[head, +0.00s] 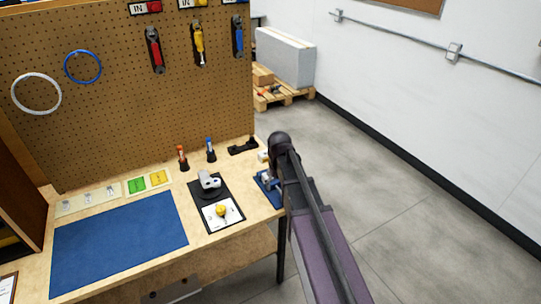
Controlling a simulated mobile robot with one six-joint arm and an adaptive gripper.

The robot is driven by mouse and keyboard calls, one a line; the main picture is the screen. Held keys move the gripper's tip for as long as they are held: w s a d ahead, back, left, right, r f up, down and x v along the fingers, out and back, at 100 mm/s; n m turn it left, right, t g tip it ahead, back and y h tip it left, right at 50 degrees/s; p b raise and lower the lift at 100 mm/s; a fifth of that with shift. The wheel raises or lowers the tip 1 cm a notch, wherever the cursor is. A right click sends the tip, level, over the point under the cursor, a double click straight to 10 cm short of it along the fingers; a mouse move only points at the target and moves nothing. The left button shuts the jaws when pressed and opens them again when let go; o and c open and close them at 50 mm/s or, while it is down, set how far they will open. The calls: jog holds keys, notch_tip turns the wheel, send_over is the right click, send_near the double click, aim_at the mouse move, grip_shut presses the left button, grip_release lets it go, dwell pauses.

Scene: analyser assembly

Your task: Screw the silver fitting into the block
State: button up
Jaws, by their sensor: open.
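A silver-grey rounded part (208,181) stands on a black mat (196,193) near the right end of the bench. I cannot tell whether it is the block or the fitting. A blue fixture (263,188) with a small greyish part on it sits at the bench's right edge, partly covered by my arm. Whether that small part is the silver fitting is too small to tell. My arm reaches up from the lower right to beside this edge. My gripper is not distinguishable; it is out of sight behind the arm.
A yellow knob (222,210) sits on a white card. A blue mat (120,243) covers the left front. Red (182,158) and blue (210,150) tools stand upright behind. The pegboard (110,100) closes the back. Open floor (420,230) lies right of the bench.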

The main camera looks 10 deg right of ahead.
jog(key=s+m, duration=0.1)
jog(key=s, duration=1.5)
jog(key=shift+d+m, duration=0.15)
jog(key=shift+m, duration=0.15)
jog(key=shift+w, duration=0.1)
jog(key=c, duration=0.4)
jog(key=shift+d, duration=0.1)
